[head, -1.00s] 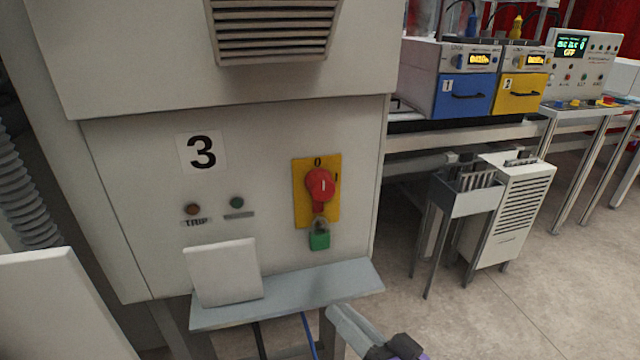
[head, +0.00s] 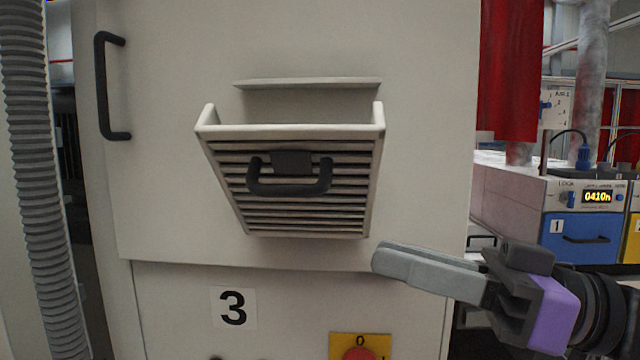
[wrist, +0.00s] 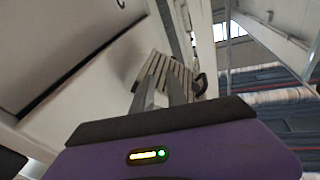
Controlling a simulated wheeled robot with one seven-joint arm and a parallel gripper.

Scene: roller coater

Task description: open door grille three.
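Cabinet 3 (head: 290,295) fills the middle of the head view, with its number label on the lower panel. On its upper door (head: 170,200) is a slatted grille (head: 300,215) with a black handle (head: 290,188) on its front. The grille's top stands out from the door, with a gap behind it; its bottom is close to the door. My gripper (head: 385,262) is to the right of and below the grille, apart from the handle. In the wrist view the slatted grille (wrist: 185,75) shows beyond my fingers (wrist: 162,92), which look slightly apart and empty.
A black vertical handle (head: 108,85) is at the door's upper left. A ribbed grey hose (head: 38,180) runs down the left. A red switch (head: 358,354) on a yellow plate is below the door. A blue-fronted unit (head: 580,240) stands to the right.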

